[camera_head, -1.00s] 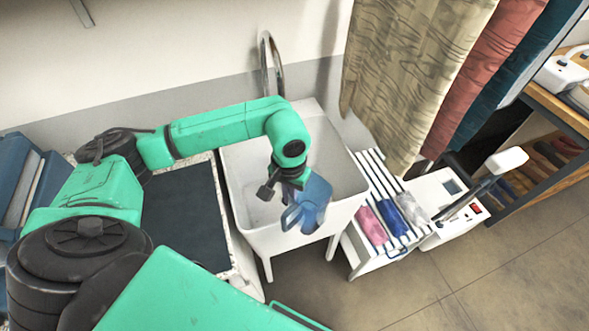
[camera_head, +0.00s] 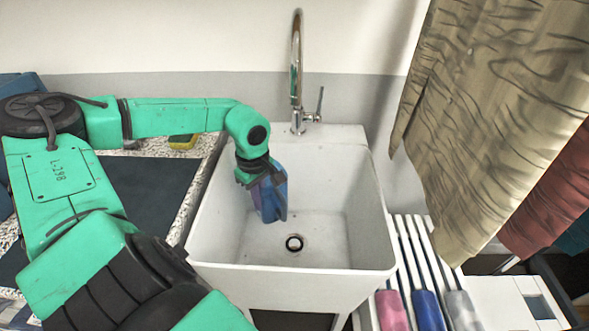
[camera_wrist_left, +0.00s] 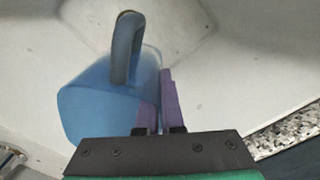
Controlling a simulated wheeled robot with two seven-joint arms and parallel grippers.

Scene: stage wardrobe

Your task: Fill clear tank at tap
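The clear tank (camera_head: 271,193) is a blue see-through container, held over the white sink basin. It also shows in the left wrist view (camera_wrist_left: 95,105), with its looped handle (camera_wrist_left: 126,45) on top. My left gripper (camera_wrist_left: 160,100) has its purple fingers close together on the tank's wall; part of the tank is hidden behind the gripper. The tap (camera_head: 296,75) is a tall chrome gooseneck with a side lever (camera_head: 319,104), at the back of the sink. The tank is in front of and left of the tap. I see no water running. My right gripper is not in view.
The white sink (camera_head: 340,220) has an open drain (camera_head: 294,243). A speckled counter with a dark mat (camera_head: 150,188) and a yellow item (camera_head: 183,141) lies left. A slatted rack (camera_head: 410,255) with rolled cloths stands right, under hanging curtains (camera_head: 480,110).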

